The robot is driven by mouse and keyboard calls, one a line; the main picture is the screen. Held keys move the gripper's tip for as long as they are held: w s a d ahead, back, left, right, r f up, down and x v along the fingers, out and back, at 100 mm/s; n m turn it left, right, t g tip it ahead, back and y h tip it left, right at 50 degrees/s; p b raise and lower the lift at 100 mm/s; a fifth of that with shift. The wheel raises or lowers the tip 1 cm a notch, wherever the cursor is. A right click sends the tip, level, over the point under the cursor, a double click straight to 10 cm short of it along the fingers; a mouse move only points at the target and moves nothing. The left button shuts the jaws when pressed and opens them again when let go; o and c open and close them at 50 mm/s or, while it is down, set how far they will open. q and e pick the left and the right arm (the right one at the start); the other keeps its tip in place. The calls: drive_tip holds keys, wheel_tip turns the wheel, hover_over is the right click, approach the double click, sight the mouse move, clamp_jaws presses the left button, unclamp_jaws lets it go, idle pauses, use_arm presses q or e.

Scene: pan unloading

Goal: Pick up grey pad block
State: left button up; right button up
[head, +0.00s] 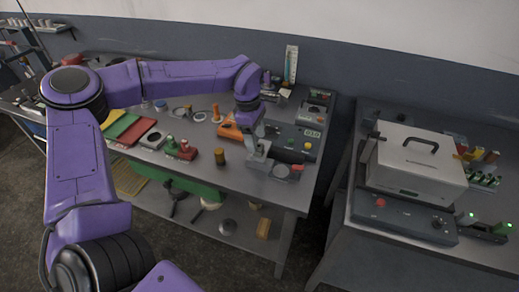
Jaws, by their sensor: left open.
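My left gripper (258,154) points down over the front right part of the workbench (232,180). It is open. A small grey block (260,167) shows right at the fingertips; at this size I cannot tell it clearly from the fingers or whether they touch it. It may be the grey pad block. My right gripper is not in view.
Close right of the gripper is a grey device with a red disc (281,171). An orange block (229,129) and a dark control box with a display (300,138) stand behind. A brown cylinder (221,158) stands left. A white lidded box (417,160) is on the right table.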

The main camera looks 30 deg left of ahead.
sight(259, 146)
use_arm(q)
drive_tip(key=f, duration=0.2)
drive_tip(key=d+f, duration=0.1)
drive_tip(key=shift+w+f+p, duration=0.15)
drive_tip(key=shift+f+p, duration=0.25)
clamp_jaws()
